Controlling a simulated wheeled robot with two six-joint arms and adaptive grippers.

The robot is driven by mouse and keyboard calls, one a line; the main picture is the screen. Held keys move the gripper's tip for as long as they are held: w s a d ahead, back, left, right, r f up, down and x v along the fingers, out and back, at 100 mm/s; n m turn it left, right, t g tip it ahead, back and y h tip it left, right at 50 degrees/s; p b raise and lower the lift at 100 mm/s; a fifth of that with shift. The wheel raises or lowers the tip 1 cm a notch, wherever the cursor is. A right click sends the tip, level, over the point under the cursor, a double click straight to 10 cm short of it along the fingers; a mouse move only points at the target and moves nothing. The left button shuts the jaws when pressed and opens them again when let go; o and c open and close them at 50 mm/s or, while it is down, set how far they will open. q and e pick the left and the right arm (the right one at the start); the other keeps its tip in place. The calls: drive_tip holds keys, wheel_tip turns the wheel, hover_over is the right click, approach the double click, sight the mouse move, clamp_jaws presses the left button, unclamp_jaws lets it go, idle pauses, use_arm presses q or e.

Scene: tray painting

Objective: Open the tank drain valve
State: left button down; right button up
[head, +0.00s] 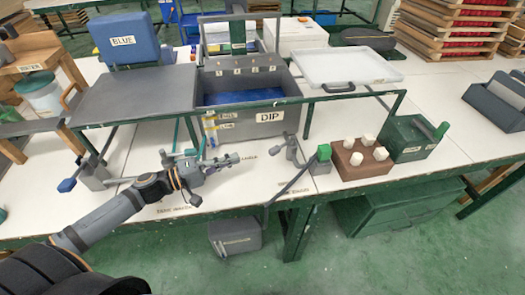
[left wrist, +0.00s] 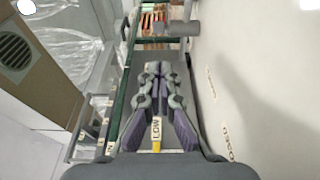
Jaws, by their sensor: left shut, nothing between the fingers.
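The grey tank marked DIP (head: 237,128) stands mid-table in the head view, with blue liquid inside and level labels on its front left. A grey valve-like fitting (head: 291,152) stands on the table before its right front; I cannot tell its setting. A grey fitting also shows beyond my fingers in the left wrist view (left wrist: 177,28). My left gripper (head: 234,159) is shut and empty, low in front of the tank, left of the fitting and apart from it. Its closed fingers fill the middle of the left wrist view (left wrist: 161,72). My right gripper is not in view.
A green-knobbed lever (head: 323,153) stands right of the fitting, beside a brown block with white cubes (head: 360,163). A blue-knobbed lever (head: 67,185) is at left. A green rail frame (head: 400,103) crosses the tank's front. The white tabletop before the tank is mostly clear.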

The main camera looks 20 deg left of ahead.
use_arm(q)
drive_tip(key=d+b, duration=0.1)
drive_tip(key=w+b, duration=0.1)
drive_tip(key=b, duration=0.1)
drive_tip(key=shift+w+d+f, duration=0.25)
drive_tip(key=shift+d+f, duration=0.1)
drive_tip(key=shift+f, duration=0.05)
drive_tip(key=shift+w+d+r, duration=0.2)
drive_tip(key=shift+w+d, duration=0.35)
drive_tip(key=shift+w+d+r, duration=0.2)
drive_tip(key=shift+w+d, duration=0.3)
drive_tip(key=x, duration=0.4)
drive_tip(key=shift+w+d, duration=0.1)
drive_tip(key=shift+d, duration=0.15)
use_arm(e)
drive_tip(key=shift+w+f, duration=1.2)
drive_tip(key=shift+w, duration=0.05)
use_arm(q)
drive_tip(key=shift+p, duration=0.3)
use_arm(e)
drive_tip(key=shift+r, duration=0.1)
